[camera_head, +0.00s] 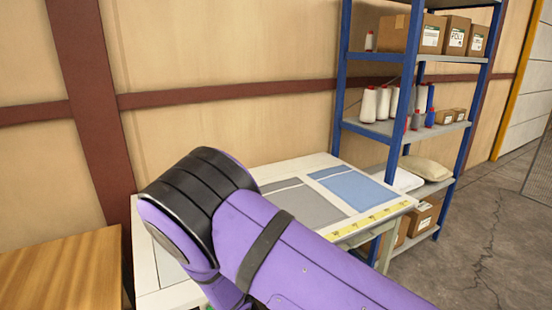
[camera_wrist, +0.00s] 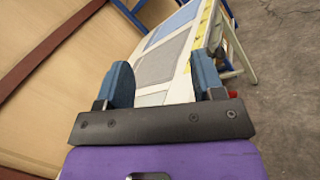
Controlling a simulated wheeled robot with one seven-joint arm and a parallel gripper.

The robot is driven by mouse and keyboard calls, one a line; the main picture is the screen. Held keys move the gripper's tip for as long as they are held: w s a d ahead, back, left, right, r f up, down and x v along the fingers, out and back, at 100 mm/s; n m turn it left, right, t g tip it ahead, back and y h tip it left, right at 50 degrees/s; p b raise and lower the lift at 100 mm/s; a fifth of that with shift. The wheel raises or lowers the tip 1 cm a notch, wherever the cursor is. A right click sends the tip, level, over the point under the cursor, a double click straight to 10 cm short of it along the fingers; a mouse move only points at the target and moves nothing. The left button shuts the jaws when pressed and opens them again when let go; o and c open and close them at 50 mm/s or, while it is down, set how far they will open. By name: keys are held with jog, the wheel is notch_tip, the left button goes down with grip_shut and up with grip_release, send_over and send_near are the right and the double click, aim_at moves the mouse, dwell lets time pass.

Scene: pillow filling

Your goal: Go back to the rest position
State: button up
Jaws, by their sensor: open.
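My gripper (camera_wrist: 163,84) shows in the wrist view, with its two blue fingers wide apart. It is open, and nothing is between the fingers. The work table (camera_wrist: 153,87) lies beyond the fingertips in that view. In the head view my purple arm crosses in front of the table (camera_head: 322,161) and hides part of it. My gripper does not show in the head view. A grey panel (camera_head: 300,201) and a blue panel (camera_head: 352,187) lie flat on the table top.
A blue-framed shelf (camera_head: 384,131) with boxes and thread spools stands behind the table's right end. A yellow measuring strip (camera_head: 370,220) runs along the table's front edge. A wooden surface (camera_head: 65,272) is at the left. The concrete floor (camera_head: 490,230) at the right is clear.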

jog(key=s+d+r+m+g+y, duration=0.25)
jog(key=d+r+m+g, duration=0.4)
jog(key=d+r, duration=0.4)
jog(key=s+d+r+m+g+y, duration=0.1)
jog(key=s+d+r+m+g, duration=0.4)
jog(key=d+r+g, duration=0.45)
jog(key=s+d+r+m+t+y, duration=0.3)
jog(key=s+r, duration=0.4)
jog(key=s, duration=0.3)
jog(key=s+d+r+m+t+y, duration=0.3)
jog(key=s+d+r+m+y, duration=0.3)
jog(key=s, duration=0.4)
jog(key=shift+s+r+t+y, duration=0.4)
jog(key=shift+r+y, duration=0.15)
jog(key=shift+r, duration=0.1)
jog(key=shift+w, duration=0.1)
